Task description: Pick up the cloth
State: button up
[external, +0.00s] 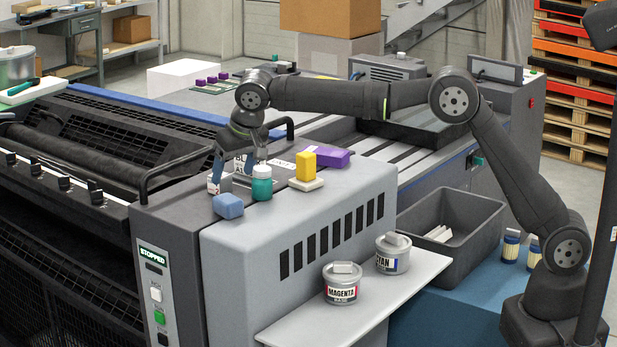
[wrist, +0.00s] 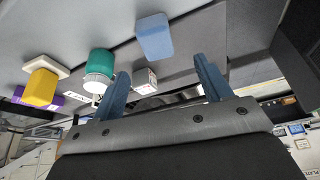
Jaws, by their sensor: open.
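A blue soft-edged block (external: 229,206), possibly the folded cloth, lies on the grey machine top near its front edge. It also shows in the wrist view (wrist: 154,38), beyond my fingertips. A white pad (external: 306,184) lies under a yellow block (external: 306,165); I cannot tell whether it is cloth. My gripper (external: 233,176) is open and points down over the machine top, behind the blue block. In the wrist view my gripper (wrist: 161,68) has nothing held between its fingers.
A teal bottle (external: 262,184) stands close right of the blue block, and a small white carton (external: 213,183) stands behind it. A purple box (external: 330,157) lies farther right. Ink cans (external: 342,286) stand on the lower shelf beside a grey bin (external: 478,208).

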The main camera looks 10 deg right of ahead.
aim_at(230, 199)
jog(key=x, duration=0.4)
jog(key=shift+f, duration=0.1)
jog(key=x, duration=0.5)
jog(key=shift+s+d+f, duration=0.15)
jog(key=shift+d+f, duration=0.1)
jog(key=shift+d, duration=0.15)
jog(key=c, duration=1.1)
